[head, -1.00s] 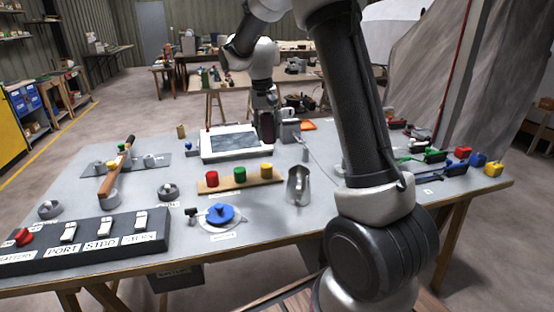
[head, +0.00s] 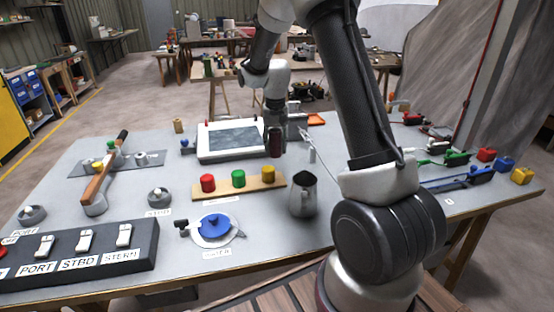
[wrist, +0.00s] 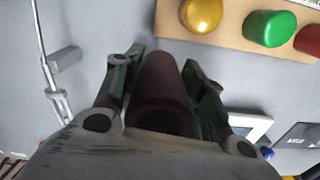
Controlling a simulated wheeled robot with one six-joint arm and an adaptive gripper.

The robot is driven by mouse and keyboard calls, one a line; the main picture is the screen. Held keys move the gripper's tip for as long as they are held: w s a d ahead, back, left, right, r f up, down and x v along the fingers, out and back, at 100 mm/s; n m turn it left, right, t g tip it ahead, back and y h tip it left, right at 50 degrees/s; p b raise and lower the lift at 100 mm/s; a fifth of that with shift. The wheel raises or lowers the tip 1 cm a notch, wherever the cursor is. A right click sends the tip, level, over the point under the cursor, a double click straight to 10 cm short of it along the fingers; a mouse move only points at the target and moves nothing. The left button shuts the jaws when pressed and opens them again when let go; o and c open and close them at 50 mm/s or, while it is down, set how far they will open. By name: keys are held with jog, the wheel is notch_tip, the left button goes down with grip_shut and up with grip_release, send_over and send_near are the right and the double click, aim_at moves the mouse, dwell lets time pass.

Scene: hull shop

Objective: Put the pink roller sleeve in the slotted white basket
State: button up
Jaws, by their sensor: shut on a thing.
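My gripper (head: 276,146) is shut on a dark maroon cylinder (wrist: 160,82), held between the two fingers in the wrist view. The cylinder also shows small and dark below the gripper in the head view (head: 275,144). It is over the table, close to the right edge of a white-framed panel; I cannot tell whether it touches anything below. Its colour looks dark maroon rather than clear pink. I see no other pink sleeve and no slotted white basket in these views.
The white-framed panel (head: 203,156) is left of my gripper. A wooden strip (head: 222,192) with red, green and yellow knobs and a metal jug (head: 303,194) stand nearer. Coloured plugs (head: 487,155) line the right side. A switch box (head: 110,262) is front left.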

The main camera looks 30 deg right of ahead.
jog(key=shift+f, duration=2.95)
jog(key=o, duration=1)
jog(key=shift+f, duration=0.15)
jog(key=shift+c, duration=0.2)
